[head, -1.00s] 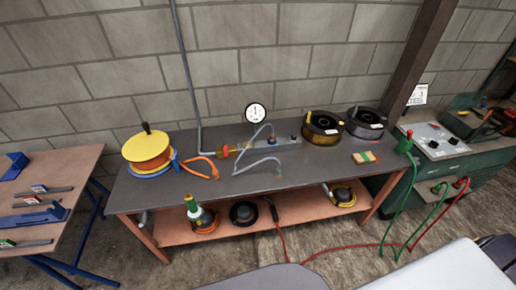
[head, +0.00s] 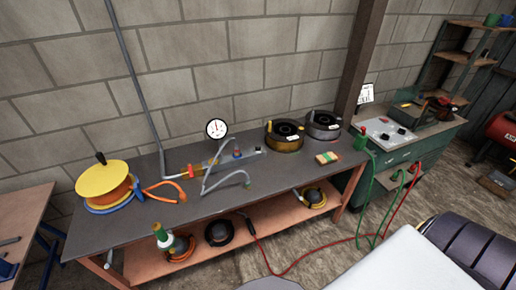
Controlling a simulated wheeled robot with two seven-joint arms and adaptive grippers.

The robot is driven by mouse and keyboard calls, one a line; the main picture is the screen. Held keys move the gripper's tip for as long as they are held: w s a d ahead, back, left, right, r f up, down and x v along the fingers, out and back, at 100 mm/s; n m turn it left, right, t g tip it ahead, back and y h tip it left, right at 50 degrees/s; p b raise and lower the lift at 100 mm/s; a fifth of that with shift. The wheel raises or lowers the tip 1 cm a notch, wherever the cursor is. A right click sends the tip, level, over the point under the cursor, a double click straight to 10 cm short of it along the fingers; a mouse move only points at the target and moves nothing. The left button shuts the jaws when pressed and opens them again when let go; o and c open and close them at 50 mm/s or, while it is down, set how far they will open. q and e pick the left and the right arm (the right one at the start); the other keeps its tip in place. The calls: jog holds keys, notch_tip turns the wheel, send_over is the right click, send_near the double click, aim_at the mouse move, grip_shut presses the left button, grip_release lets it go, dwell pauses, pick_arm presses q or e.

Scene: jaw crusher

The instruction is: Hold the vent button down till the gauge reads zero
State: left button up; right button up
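A round white gauge (head: 217,128) with a black rim stands above the back of the dark workbench (head: 130,228). A needle mark shows on its face, but the reading is too small to tell. Below it, a metal block (head: 252,150) with fittings lies along the bench top. A small blue and red knob or button (head: 237,153) sits on this block; I cannot tell if it is the vent button. Neither of my grippers is in view.
A yellow-topped reel (head: 104,182) stands left, two dark spools (head: 284,136) right. A green machine (head: 392,140) stands beyond. The bench's front strip is mostly clear.

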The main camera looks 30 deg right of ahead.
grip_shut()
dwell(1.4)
